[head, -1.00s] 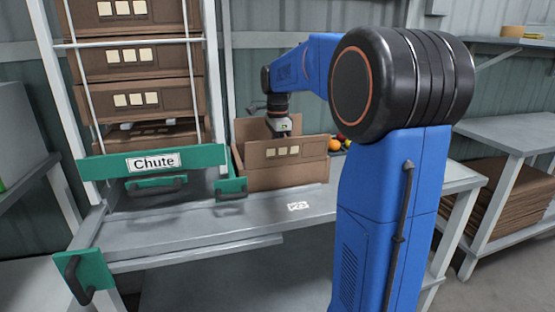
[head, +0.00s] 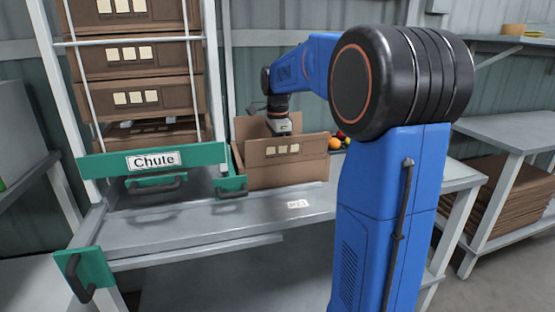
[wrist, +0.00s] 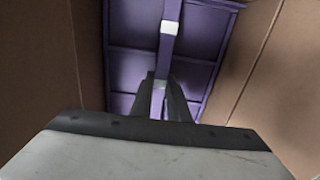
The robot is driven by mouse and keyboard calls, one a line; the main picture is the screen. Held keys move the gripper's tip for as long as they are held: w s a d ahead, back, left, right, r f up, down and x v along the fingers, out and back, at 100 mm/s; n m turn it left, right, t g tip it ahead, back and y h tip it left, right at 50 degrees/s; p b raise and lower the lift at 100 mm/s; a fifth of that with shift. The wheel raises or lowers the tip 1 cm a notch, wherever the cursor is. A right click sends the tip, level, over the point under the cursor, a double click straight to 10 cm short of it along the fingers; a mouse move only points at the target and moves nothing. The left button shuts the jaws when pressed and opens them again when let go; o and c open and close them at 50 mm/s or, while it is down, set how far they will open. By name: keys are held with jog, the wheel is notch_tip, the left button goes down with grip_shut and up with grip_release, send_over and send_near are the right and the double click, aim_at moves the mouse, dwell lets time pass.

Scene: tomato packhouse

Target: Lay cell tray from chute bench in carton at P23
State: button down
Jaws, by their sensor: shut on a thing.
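The open brown carton (head: 287,170) stands upright on the bench behind the small P23 label (head: 298,204). My gripper (head: 279,126) reaches down into the carton from above, and its fingertips are hidden by the front wall in the head view. In the wrist view my gripper (wrist: 162,100) is shut on the raised middle rib of the purple cell tray (wrist: 130,70). The tray is between the brown carton walls. I cannot tell whether it touches the carton floor. The head view does not show the tray.
The green-framed chute (head: 155,160) with stacked cartons (head: 130,60) stands left of the carton. Red and yellow tomatoes (head: 340,138) show behind the carton at right. The grey bench top (head: 200,225) is clear in front. Flat cardboard (head: 505,200) lies on the right-hand shelf.

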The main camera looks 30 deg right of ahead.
jog(key=shift+f, duration=0.2)
jog(key=c, duration=1.6)
grip_release()
jog(key=c, duration=0.3)
jog(key=shift+c, duration=0.2)
jog(key=shift+r, duration=4.2)
